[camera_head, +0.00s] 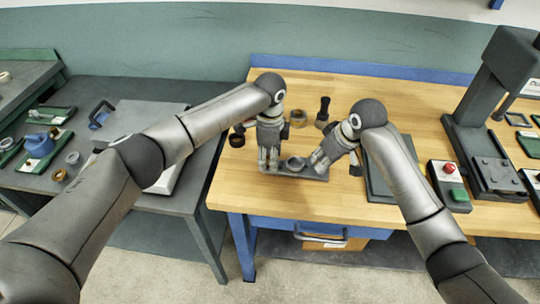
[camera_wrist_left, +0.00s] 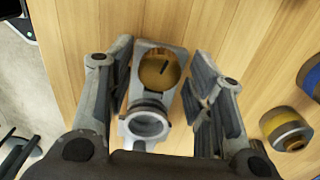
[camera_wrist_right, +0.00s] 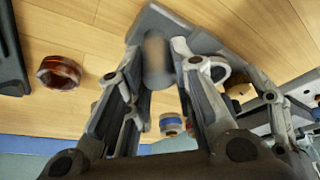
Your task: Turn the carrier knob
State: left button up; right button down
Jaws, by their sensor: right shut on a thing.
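The grey carrier plate (camera_head: 318,173) lies on the wooden bench. A pale ring (camera_head: 295,163) sits on its middle, also seen in the left wrist view (camera_wrist_left: 148,122). A round brass piece with a dark slot (camera_wrist_left: 158,72) is on the plate beyond the ring. My left gripper (camera_head: 268,160) is open, its fingers apart on either side of the plate. My right gripper (camera_head: 318,160) is shut on the grey cylindrical carrier knob (camera_wrist_right: 156,62) at the plate's other end. The fingers partly hide the knob in the head view.
Behind the grippers stand a brass ring (camera_head: 298,118) and a dark upright tool (camera_head: 323,108). A dark brown ring (camera_head: 237,140) lies left. A dark pad (camera_head: 380,180), a red-and-green button box (camera_head: 449,185) and a press (camera_head: 490,120) are right. The front bench edge is clear.

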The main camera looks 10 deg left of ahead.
pick_arm(q)
jog(key=c, duration=0.7)
jog(key=shift+n, duration=0.8)
jog(key=shift+c, duration=0.2)
jog(key=o, duration=1.1)
jog(key=shift+c, duration=0.2)
notch_tip(320, 180, up, 12)
pick_arm(e)
jog(key=c, duration=1.2)
grip_release()
jog(key=shift+o, duration=0.2)
